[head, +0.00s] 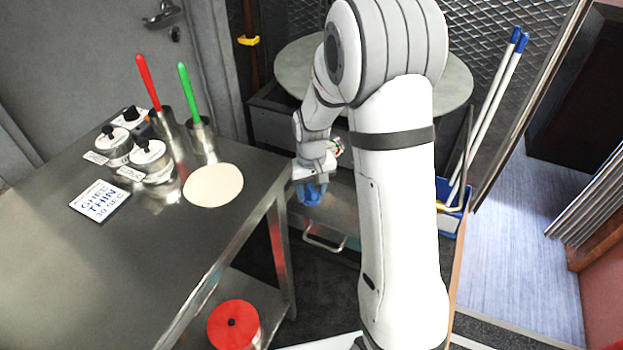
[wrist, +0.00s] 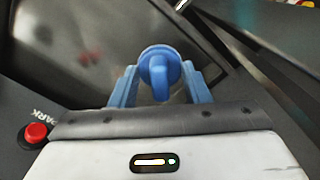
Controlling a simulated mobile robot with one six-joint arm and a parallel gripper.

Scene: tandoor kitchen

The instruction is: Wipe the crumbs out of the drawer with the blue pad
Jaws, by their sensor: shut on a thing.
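My gripper (head: 311,191) points down over the open metal drawer (head: 338,212) beside the steel table. In the wrist view the two blue fingers of my gripper (wrist: 158,84) are shut on the blue pad (wrist: 160,62), holding it by its knob-like grip. The drawer's grey metal floor (wrist: 75,30) shows beyond the pad, with blurred reddish spots on it; I cannot tell whether these are crumbs or reflections. I cannot tell whether the pad touches the drawer floor. My arm hides part of the drawer in the head view.
The steel table (head: 150,250) at left carries a flatbread (head: 213,185), several metal containers and a small sign (head: 100,200). A red-lidded pot (head: 233,325) stands below it. A round table (head: 450,80) is behind my arm, and a blue bucket (head: 450,222) with poles is right.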

